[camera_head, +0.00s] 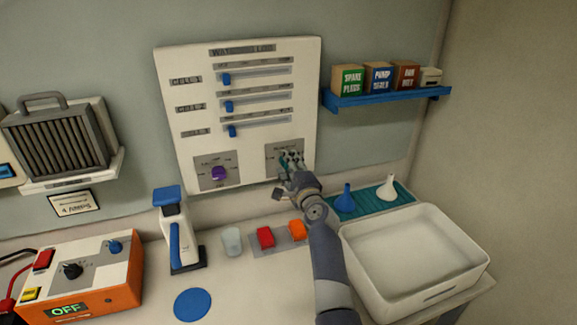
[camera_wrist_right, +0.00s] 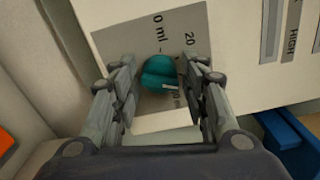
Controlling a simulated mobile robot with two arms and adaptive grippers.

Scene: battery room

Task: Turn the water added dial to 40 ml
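The water added dial is a teal knob (camera_wrist_right: 158,72) on a grey plate of the white wall panel. Labels reading "0 ml" and "20" show around it in the right wrist view; another label is partly hidden. In the head view the dial (camera_head: 291,158) is mostly covered by my right gripper (camera_head: 291,171). In the right wrist view the fingers of my right gripper (camera_wrist_right: 161,80) stand on either side of the knob, open, with gaps visible between them and it. My left gripper is not in view.
The panel (camera_head: 245,130) also carries several blue-handled sliders and a purple dial (camera_head: 218,173). Below lie a white tray (camera_head: 410,305), a teal mat (camera_head: 372,207) with two funnels, a cup (camera_head: 231,241), and red and orange blocks. A blue shelf (camera_head: 390,97) juts out at right.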

